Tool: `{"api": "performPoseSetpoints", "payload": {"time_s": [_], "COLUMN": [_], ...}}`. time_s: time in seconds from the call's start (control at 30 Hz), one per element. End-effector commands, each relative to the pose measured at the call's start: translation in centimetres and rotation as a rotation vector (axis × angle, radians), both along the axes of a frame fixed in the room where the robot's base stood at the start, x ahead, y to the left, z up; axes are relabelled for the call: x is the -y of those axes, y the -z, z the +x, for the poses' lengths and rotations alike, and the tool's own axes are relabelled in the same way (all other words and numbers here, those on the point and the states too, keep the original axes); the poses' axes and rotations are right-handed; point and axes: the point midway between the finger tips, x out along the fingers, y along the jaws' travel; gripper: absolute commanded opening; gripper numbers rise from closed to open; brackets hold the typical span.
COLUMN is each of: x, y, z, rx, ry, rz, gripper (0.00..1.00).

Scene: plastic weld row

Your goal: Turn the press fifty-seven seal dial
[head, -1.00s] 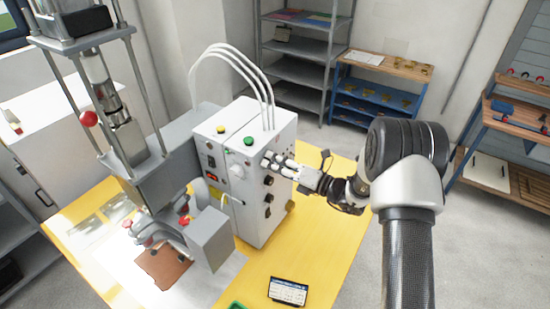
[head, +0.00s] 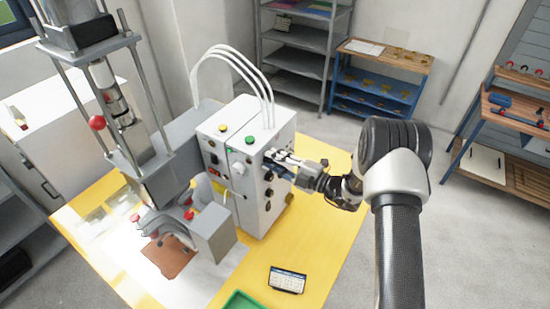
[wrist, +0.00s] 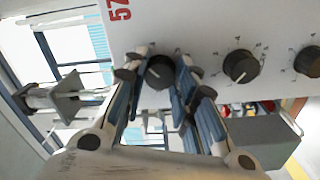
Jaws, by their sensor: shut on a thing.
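The grey-white control box (head: 225,178) of the press carries a column of black dials on its right side. In the wrist view a red number 57 (wrist: 120,9) is printed on its panel. My gripper (head: 274,157) is at the top of that column in the head view and hides the dial there. In the wrist view my gripper (wrist: 160,80) has its blue-padded fingers on both sides of the end dial (wrist: 160,72), shut on it. Two further dials, the middle one (wrist: 241,67) and one at the right edge (wrist: 309,61), are clear of the fingers.
The box stands on a yellow table (head: 318,232) beside the grey press (head: 165,175). A small display (head: 287,280) and a green tray (head: 243,301) lie near the front. White hoses (head: 235,55) arch above the box. The floor right of the table is free.

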Motion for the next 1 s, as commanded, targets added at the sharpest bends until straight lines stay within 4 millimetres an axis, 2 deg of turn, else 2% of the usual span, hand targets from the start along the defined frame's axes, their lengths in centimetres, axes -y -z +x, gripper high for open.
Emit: {"api": "performPoseSetpoints", "payload": {"time_s": [0.5, 1.0], "x": [0.03, 0.03], "y": [-0.10, -0.01], "z": [0.04, 0.03], "rx": [-0.327, -0.416], "ry": [0.001, 0.001], "rz": [0.219, 0.276], "gripper": [0.02, 0.02]}}
